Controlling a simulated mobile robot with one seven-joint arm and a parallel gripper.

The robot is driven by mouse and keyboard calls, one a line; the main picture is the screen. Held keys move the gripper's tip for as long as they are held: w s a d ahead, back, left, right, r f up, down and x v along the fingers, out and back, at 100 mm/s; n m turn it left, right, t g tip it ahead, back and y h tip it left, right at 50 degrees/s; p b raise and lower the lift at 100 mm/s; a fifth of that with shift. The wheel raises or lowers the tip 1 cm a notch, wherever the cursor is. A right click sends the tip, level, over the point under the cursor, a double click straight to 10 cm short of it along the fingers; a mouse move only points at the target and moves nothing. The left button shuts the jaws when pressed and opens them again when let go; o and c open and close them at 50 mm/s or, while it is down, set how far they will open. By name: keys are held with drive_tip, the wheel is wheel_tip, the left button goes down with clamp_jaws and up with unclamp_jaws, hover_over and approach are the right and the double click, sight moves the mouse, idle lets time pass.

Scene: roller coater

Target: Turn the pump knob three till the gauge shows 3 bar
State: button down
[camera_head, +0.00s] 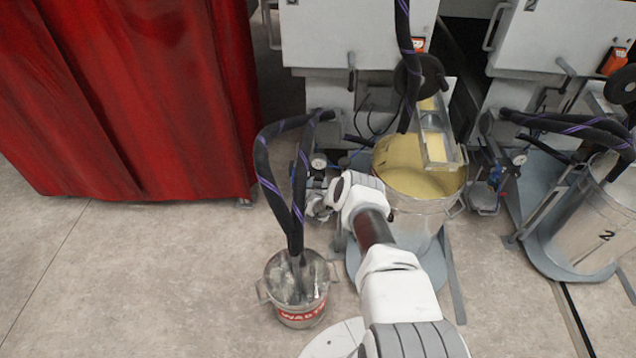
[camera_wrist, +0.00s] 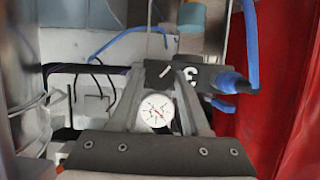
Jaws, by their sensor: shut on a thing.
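My gripper (camera_wrist: 160,80) is shut on the pump knob three (camera_wrist: 164,71), a dark piece with a white line, in the wrist view. A white "3" is on the dark part beside it. Much of the knob is hidden by the fingers. The round white gauge (camera_wrist: 155,111) shows between the two fingers, with a red needle; its numbers are too small to read. In the head view a small gauge (camera_head: 319,160) stands just left of my wrist, which covers my fingers and the knob there.
A waste bucket (camera_head: 302,316) with dark hoses stands left of my arm. A yellow-filled pail (camera_head: 420,209) stands to the right, close to my arm. A red curtain (camera_head: 130,100) hangs at the left. Another pail (camera_head: 580,235) marked 2 is at far right. Floor at lower left is clear.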

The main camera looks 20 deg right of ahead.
drive_tip(key=m+t+y, duration=0.1)
drive_tip(key=m, duration=0.1)
drive_tip(key=m+y, duration=0.1)
drive_tip(key=m, duration=0.1)
drive_tip(key=m+t+y, duration=0.1)
drive_tip(key=m, duration=0.1)
drive_tip(key=shift+s+d+f+m+t+y, duration=0.1)
drive_tip(key=shift+d+f+m+t+y, duration=0.1)
drive_tip(key=shift+d+m+t+y, duration=0.15)
drive_tip(key=shift+m, duration=0.25)
idle(0.3)
drive_tip(key=shift+c, duration=1.9)
unclamp_jaws()
drive_tip(key=shift+r, duration=0.1)
drive_tip(key=p+v, duration=0.8)
drive_tip(key=v, duration=0.9)
drive_tip(key=shift+s, duration=0.2)
